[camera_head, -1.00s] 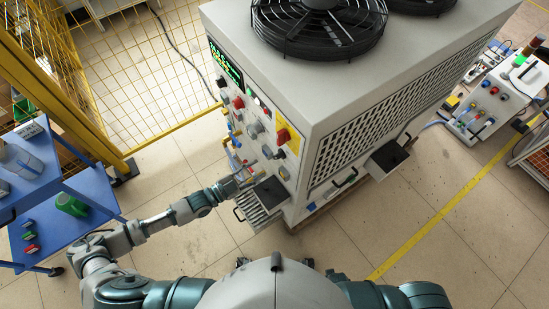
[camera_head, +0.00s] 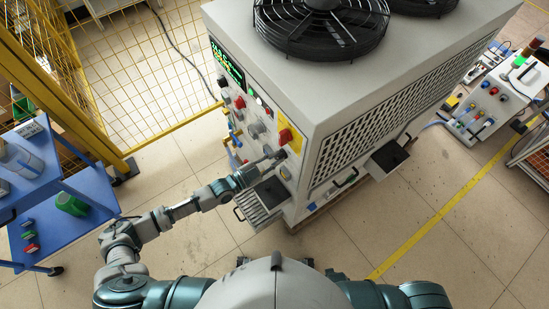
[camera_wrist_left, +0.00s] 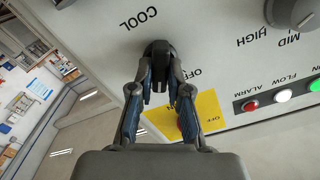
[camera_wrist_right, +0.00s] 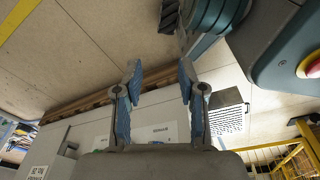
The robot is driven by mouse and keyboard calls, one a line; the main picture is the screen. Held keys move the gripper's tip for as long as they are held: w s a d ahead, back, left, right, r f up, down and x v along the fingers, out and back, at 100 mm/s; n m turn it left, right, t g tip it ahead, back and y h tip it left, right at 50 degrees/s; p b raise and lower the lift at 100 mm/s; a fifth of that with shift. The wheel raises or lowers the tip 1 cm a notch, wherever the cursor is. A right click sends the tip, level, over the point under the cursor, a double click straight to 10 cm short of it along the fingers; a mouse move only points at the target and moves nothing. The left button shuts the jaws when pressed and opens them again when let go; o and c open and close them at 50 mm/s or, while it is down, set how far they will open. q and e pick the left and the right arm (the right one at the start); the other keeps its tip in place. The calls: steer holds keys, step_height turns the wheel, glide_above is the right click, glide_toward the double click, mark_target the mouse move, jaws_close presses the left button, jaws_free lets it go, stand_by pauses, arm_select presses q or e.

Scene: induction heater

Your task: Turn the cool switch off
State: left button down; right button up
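The cool switch (camera_wrist_left: 158,52) is a dark knob under the word COOL on the heater's light panel. Its handle sits between the fingertips of my left gripper (camera_wrist_left: 161,72), which look closed in on both sides of it. In the head view my left gripper (camera_head: 272,158) reaches the lower right part of the heater's front panel and hides the switch. My right gripper (camera_wrist_right: 160,78) is open and empty in the right wrist view, with the heater's light housing beyond it. It does not show in the head view.
The heater (camera_head: 365,75) has a red knob on a yellow plate (camera_head: 290,139) just above my left gripper. A grated tray (camera_head: 262,200) juts out below it. A yellow fence (camera_head: 140,75) and blue cart (camera_head: 65,200) stand left.

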arm_select(q)
steer(key=shift+a, duration=0.1)
arm_select(e)
steer(key=shift+a, duration=0.4)
arm_select(q)
steer(key=shift+n, duration=0.3)
arm_select(e)
steer(key=shift+s, duration=0.15)
arm_select(q)
steer(key=shift+n+b, duration=0.3)
steer(key=shift+n, duration=1.1)
steer(key=n+b, duration=0.1)
steer(key=n, duration=0.2)
steer(key=shift+w+n, duration=0.15)
steer(key=shift+n, duration=0.15)
steer(key=shift+w+r+n+b, duration=0.15)
steer(key=shift+n+b, duration=0.65)
steer(key=shift+n, duration=1.7)
arm_select(e)
steer(key=w+r, duration=0.5)
steer(key=shift+w+a+r, duration=0.2)
steer(key=shift+a+r, duration=0.15)
steer(key=shift+r, duration=0.05)
arm_select(q)
steer(key=shift+a+r, duration=0.1)
arm_select(e)
steer(key=shift+r, duration=0.1)
